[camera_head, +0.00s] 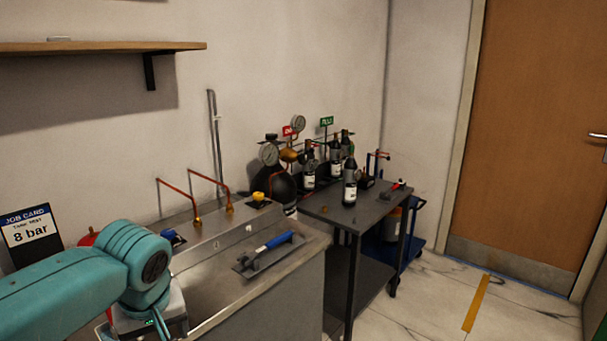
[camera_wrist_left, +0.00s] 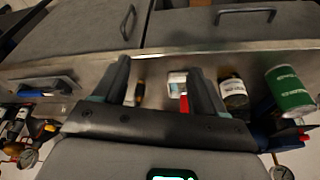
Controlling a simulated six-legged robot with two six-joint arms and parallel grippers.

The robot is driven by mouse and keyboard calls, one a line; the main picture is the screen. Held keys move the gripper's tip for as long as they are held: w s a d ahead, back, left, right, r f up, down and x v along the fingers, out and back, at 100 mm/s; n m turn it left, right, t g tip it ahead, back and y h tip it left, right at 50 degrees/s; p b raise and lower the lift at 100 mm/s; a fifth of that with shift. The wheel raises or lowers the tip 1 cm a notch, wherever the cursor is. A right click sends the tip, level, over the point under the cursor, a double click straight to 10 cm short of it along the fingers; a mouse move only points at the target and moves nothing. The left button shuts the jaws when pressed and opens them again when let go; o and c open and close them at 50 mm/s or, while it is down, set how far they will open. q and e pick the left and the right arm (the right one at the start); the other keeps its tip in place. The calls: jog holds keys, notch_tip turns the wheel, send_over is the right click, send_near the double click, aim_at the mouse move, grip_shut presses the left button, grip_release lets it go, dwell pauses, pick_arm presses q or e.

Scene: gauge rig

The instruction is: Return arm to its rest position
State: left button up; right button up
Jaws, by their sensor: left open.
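My left arm (camera_head: 90,275) comes in from the left in the head view, low over the near end of the metal-topped counter (camera_head: 215,295). Its gripper does not show clearly there. In the left wrist view my left gripper (camera_wrist_left: 158,66) has its two dark fingers apart. Nothing is held between them; a red and white item (camera_wrist_left: 178,88) and a small dark bottle (camera_wrist_left: 139,92) show behind the gap, apart from the fingers. My right gripper is not in view.
A blue-handled tool (camera_head: 272,246) lies on the counter by copper pipes (camera_head: 180,190). A shelf (camera_head: 100,46) is on the wall.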

pick_arm(q)
jog(key=d+f+m+g+h+p, duration=0.1)
jog(key=d+f, duration=0.2)
jog(key=f, duration=0.3)
jog(key=s+d+f+m+h+p, duration=0.1)
jog(key=d+f+m, duration=0.1)
jog(key=f, duration=0.4)
jog(key=d+f+m+g+h+p, duration=0.1)
jog(key=d+f+h, duration=0.15)
jog(key=f, duration=0.45)
jog(key=s+d+f+p, duration=0.2)
jog(key=s+f, duration=0.5)
jog(key=s, duration=0.2)
jog(key=s+d+f+h+p, duration=0.1)
jog(key=s+d+f+p, duration=0.1)
jog(key=s+f, duration=0.5)
jog(key=shift+s+f+g, duration=0.3)
jog(key=shift+s+f, duration=0.05)
jog(key=shift+s, duration=0.85)
jog(key=shift+h, duration=0.25)
